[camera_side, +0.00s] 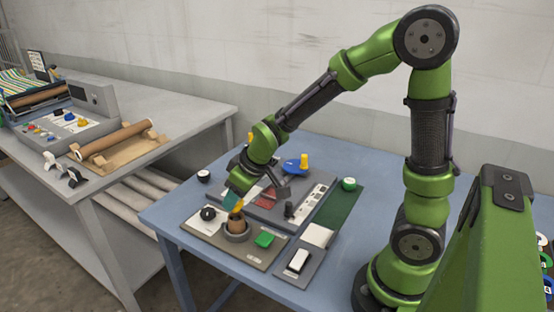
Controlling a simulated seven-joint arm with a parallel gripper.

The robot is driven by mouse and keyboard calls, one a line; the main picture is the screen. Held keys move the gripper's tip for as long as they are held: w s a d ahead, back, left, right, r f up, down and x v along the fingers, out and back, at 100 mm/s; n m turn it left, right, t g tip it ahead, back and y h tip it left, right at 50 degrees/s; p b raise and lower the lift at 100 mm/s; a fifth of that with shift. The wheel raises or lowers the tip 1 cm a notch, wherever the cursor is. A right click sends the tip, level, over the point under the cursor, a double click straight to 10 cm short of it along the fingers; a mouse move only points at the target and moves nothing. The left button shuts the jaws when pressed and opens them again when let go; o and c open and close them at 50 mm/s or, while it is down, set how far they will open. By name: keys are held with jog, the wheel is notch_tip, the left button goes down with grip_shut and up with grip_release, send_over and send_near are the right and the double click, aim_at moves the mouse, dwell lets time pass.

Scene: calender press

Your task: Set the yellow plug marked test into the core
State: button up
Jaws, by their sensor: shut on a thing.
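My gripper (235,201) points down over the grey board on the blue table. It is shut on the yellow plug (239,206), of which only a small part shows. The plug is right at the top of the brown core (237,224), which stands upright in a dark round holder (236,234). I cannot tell whether the plug's lower end is inside the core or just above it. The mark on the plug cannot be read.
A white rocker switch (298,260) is at the front right. A blue piece with a yellow peg (304,161) lies behind. Another bench (150,165) stands at left.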

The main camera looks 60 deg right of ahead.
jog(key=shift+f, duration=0.1)
dwell(0.6)
jog(key=shift+f, duration=0.65)
jog(key=shift+f, duration=0.65)
dwell(0.9)
jog(key=o, duration=1.2)
jog(key=shift+o, duration=0.4)
jog(key=o, duration=0.4)
jog(key=shift+r, duration=0.1)
